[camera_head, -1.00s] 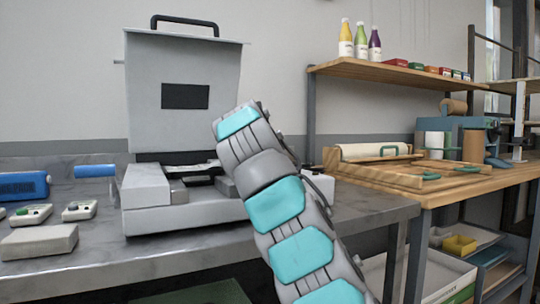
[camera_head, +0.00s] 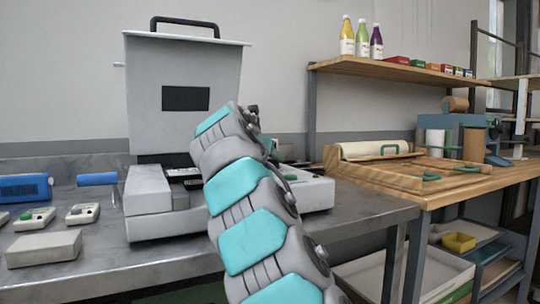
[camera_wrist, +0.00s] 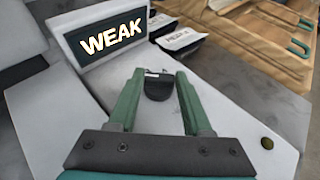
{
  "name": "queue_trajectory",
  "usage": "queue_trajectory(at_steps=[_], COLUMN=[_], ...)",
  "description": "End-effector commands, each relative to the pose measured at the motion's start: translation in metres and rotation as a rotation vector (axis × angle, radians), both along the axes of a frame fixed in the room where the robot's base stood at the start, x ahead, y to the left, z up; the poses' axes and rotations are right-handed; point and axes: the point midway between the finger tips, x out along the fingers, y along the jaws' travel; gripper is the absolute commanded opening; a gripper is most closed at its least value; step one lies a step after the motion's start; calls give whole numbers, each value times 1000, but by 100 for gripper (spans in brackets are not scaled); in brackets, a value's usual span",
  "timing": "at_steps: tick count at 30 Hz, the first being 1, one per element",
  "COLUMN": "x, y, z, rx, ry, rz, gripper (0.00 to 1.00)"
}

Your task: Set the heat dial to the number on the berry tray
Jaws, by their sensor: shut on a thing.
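A grey machine (camera_head: 148,192) with its tall lid (camera_head: 185,65) raised stands on the metal bench. In the wrist view a black dial knob (camera_wrist: 158,88) stands on the machine's pale sloped top. My gripper (camera_wrist: 159,76) has its two green fingers on either side of the knob and is shut on it. A dark display (camera_wrist: 110,38) beside the dial reads "WEAK". In the head view my arm hides the dial and the gripper. I cannot make out a number on any berry tray.
Small white devices (camera_head: 83,213), a grey block (camera_head: 44,248) and a blue device (camera_head: 24,187) lie at the left of the bench. A wooden table (camera_head: 440,188) adjoins at right, with bottles (camera_head: 361,38) on a shelf above. The bench's front right is clear.

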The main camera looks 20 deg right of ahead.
Motion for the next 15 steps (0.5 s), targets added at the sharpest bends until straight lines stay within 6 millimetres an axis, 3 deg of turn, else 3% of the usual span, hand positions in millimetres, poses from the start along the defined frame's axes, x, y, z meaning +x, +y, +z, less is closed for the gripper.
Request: queue_trajectory(at_steps=[15], x=[1], y=[2], z=[1], rx=[0], ry=[4], rz=[-63], gripper=[0])
